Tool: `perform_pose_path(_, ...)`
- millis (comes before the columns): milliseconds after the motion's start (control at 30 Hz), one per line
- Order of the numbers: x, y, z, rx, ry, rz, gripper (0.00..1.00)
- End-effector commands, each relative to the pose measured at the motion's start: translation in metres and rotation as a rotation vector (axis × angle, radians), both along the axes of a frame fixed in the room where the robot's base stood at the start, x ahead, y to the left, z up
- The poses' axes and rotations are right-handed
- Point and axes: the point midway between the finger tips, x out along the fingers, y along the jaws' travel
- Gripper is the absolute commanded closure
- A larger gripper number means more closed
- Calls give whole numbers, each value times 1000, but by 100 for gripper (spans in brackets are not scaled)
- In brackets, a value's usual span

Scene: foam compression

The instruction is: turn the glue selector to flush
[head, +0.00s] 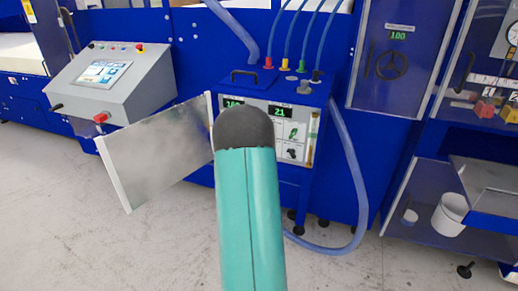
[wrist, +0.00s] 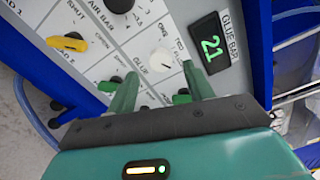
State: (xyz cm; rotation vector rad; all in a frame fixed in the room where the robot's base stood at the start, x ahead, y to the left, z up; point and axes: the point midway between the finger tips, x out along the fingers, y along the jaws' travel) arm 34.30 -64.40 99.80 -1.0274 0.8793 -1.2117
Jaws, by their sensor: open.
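The glue selector is a small round white knob (wrist: 160,58) in the wrist view. It sits on a pale panel, with the words GLUE, ONE, TWO and a partly covered third position label around it. Which mark it points to is too small to tell. My gripper (wrist: 159,72) is open, with one green finger on each side of the knob as seen in this view. I cannot tell whether the fingertips touch the knob or the panel. In the head view my teal arm hides part of the control box (head: 298,98), and I cannot make out the knob there.
Beside the knob is the green 21 display (wrist: 210,43), labelled GLUE BAR. A yellow knob (wrist: 68,42) and a black knob (wrist: 118,4) share the panel. An open metal door (head: 158,150) stands left of the box; a blue hose (head: 355,180) hangs on its right.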

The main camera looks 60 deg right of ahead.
Motion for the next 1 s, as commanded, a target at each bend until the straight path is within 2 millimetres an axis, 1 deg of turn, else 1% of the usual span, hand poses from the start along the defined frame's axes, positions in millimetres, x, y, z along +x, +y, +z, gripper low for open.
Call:
perform_pose_path(33,-1,12,1,0,0,2,48)
perform_pose_path(200,-7,50,1,1,2,3,48)
perform_pose_path(300,-10,70,1,0,1,2,48)
perform_pose_path(400,-12,84,1,0,1,2,48)
perform_pose_path(500,-14,93,0,0,0,1,48)
perform_pose_path(600,-15,96,0,0,0,1,48)
perform_pose_path(1000,-15,96,0,0,0,1,48)
